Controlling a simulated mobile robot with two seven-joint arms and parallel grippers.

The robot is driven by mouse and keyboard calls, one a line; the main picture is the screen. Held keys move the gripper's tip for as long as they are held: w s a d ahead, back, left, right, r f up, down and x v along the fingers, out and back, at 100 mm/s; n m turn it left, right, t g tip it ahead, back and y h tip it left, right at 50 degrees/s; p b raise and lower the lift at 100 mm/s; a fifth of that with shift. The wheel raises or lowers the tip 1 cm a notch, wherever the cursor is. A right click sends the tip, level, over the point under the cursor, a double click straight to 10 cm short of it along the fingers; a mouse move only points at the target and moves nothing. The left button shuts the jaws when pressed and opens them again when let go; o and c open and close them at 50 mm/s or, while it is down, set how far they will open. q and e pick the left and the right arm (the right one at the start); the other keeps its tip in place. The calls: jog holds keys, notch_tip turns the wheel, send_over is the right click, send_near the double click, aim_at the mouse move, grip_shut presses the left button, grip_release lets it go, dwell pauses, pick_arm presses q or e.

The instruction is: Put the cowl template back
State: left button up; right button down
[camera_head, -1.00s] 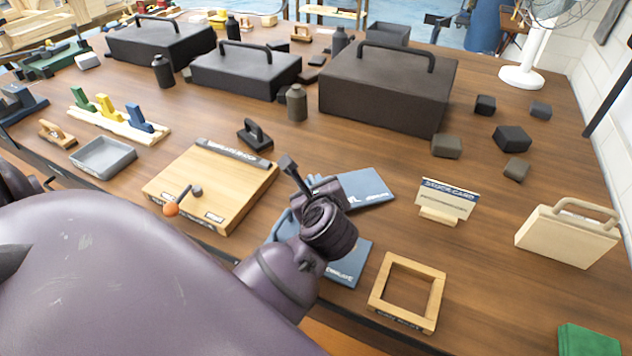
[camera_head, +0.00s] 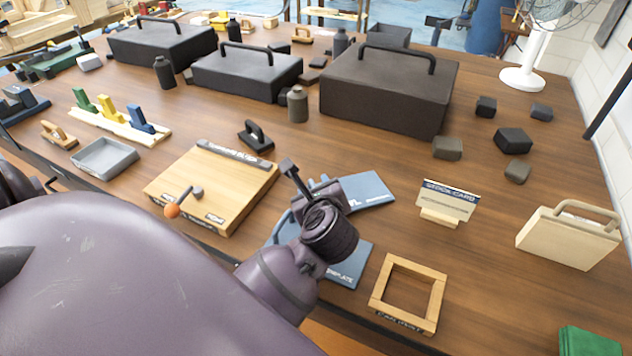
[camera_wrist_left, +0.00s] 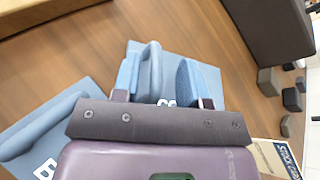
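Two blue plates with handles lie flat on the table. The far plate (camera_head: 368,190) is partly covered by my left gripper (camera_head: 319,181), and the near plate (camera_head: 349,264) by my left wrist. I cannot read which is the cowl template. In the left wrist view, my left gripper (camera_wrist_left: 160,80) has its blue-padded fingers apart. The far plate's upright handle (camera_wrist_left: 151,72) shows between them, closer to the left finger; I cannot tell whether they touch. The near plate (camera_wrist_left: 45,130) shows at lower left. My right gripper is not in view.
A wooden square frame (camera_head: 376,302), a stock card stand (camera_head: 447,201) and a cream handled block (camera_head: 567,237) stand to the right. A wooden board (camera_head: 215,185) lies left. Black cases (camera_head: 388,88) stand behind. Bare table lies between the far plate and the large case.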

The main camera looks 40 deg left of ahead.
pick_arm(q)
jog(key=v, duration=1)
jog(key=shift+s+d+r, duration=0.1)
jog(key=shift+s+d, duration=0.15)
jog(key=shift+d, duration=0.05)
jog(key=shift+s+d+r, duration=0.2)
jog(key=shift+s+d, duration=0.1)
jog(key=shift+d, duration=0.05)
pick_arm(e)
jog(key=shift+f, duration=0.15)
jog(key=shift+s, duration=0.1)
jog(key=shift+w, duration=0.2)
